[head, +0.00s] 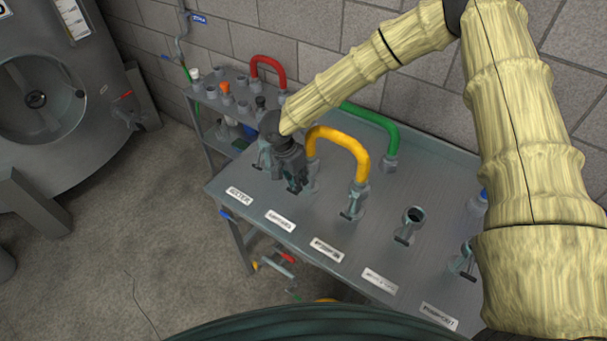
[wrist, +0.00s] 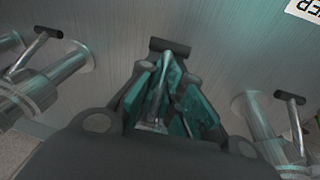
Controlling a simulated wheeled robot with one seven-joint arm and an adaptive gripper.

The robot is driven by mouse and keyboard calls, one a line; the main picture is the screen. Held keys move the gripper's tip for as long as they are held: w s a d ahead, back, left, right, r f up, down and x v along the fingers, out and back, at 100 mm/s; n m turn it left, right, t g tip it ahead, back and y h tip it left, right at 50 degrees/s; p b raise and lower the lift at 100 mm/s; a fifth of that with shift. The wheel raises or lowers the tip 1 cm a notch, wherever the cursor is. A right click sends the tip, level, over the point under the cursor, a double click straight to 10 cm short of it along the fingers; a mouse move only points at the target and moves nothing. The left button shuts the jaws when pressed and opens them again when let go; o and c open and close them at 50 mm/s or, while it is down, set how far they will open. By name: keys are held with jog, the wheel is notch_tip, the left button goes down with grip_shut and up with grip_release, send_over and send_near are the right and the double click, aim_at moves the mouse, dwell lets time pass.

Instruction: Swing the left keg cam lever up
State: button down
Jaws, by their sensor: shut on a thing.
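In the head view my gripper (head: 297,184) points down at the front of the second port from the left, beside the left end of the yellow U-bend (head: 340,139). It hides the lever there. In the wrist view the teal finger pads of my gripper (wrist: 174,92) are closed around the metal shaft of a cam lever (wrist: 158,92). The lever's dark crossbar (wrist: 170,46) shows just beyond the fingertips. The lever's exact angle is hard to tell. Which keg the port belongs to is unreadable.
Neighbouring levers stand on both sides in the wrist view, one left (wrist: 42,35) and one right (wrist: 290,98). A green bend (head: 372,123) lies behind on the steel bench (head: 375,236). An open port (head: 413,215) is further right. A shelf with small fittings and a red bend (head: 268,66) stands behind left.

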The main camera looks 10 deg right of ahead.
jog(key=shift+s+a+r+g+y+p, duration=0.3)
jog(key=shift+s+a+g+y+p, duration=0.25)
jog(key=shift+p, duration=0.5)
jog(key=shift+d+f, duration=0.1)
jog(key=c, duration=1)
grip_release()
jog(key=shift+f, duration=0.1)
jog(key=shift+o, duration=0.9)
jog(key=shift+a, duration=0.25)
jog(key=shift+d, duration=0.3)
jog(key=shift+a+r, duration=0.15)
jog(key=shift+r, duration=0.1)
